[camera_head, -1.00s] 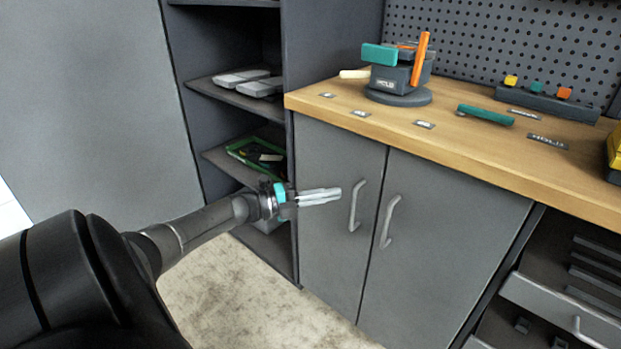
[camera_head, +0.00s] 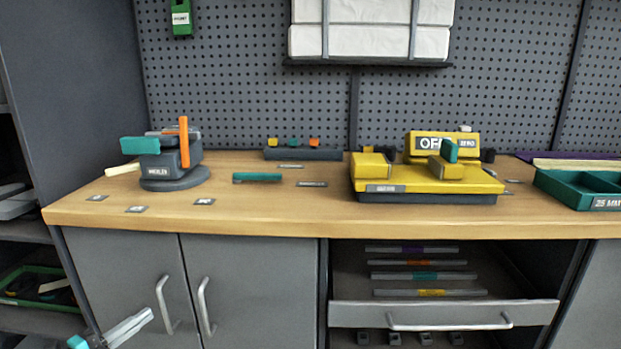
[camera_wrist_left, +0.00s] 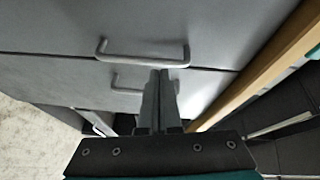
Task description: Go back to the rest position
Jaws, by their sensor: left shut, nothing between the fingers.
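My left gripper (camera_head: 130,327) shows at the bottom left of the head view, in front of the grey cabinet doors (camera_head: 120,265). Its fingers are shut with nothing between them. In the left wrist view the gripper (camera_wrist_left: 160,75) points at the doors, and its fingertips overlap the two bar handles (camera_wrist_left: 145,60) in the picture. I cannot tell whether they touch. The handles (camera_head: 203,305) also show in the head view, just right of the gripper. Both doors look closed. My right gripper is in neither view.
The wooden worktop (camera_head: 300,222) carries a grey vise-like device (camera_head: 170,165), a green bar (camera_head: 257,177), a yellow machine (camera_head: 425,180) and a green tray (camera_head: 570,195). A partly open drawer (camera_head: 440,314) sticks out below. Open shelves (camera_head: 25,232) stand at the left.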

